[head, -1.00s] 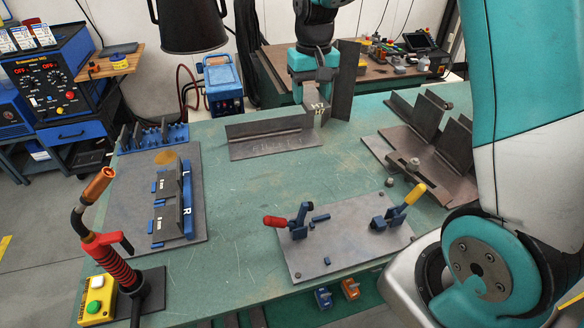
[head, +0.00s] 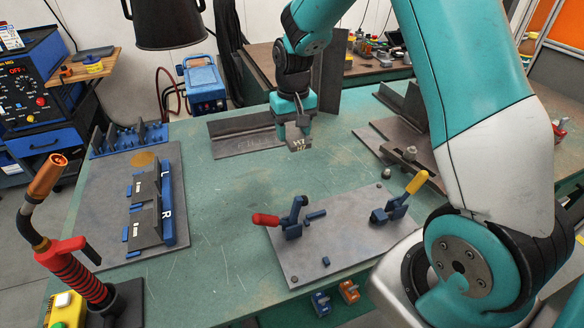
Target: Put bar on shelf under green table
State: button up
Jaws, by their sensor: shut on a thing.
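My gripper (head: 293,122) is over the back middle of the green table (head: 225,215), pointing down. It is shut on a small grey piece (head: 300,146) with light markings, held just below the fingers. The piece may be one end of the bar; its full length does not show. It appears to be clear of the tabletop, but its height is hard to judge. The shelf under the table is mostly hidden by the tabletop; a dark space shows below the front edge, with a blue clamp (head: 320,302) and an orange clamp (head: 349,291) there.
A fixture plate (head: 318,262) with red and yellow toggle clamps lies at the front. A grey angle piece (head: 240,143) and a tall dark plate (head: 329,75) stand near the gripper. A torch stand (head: 88,285) is at left. The table's middle is clear.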

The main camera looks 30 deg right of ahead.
aim_at(293, 175)
notch_tip(293, 175, down, 12)
jog(key=shift+f, duration=0.1)
dwell(0.4)
jog(key=shift+f, duration=0.1)
jog(key=o, duration=1.3)
jog(key=shift+o, duration=0.2)
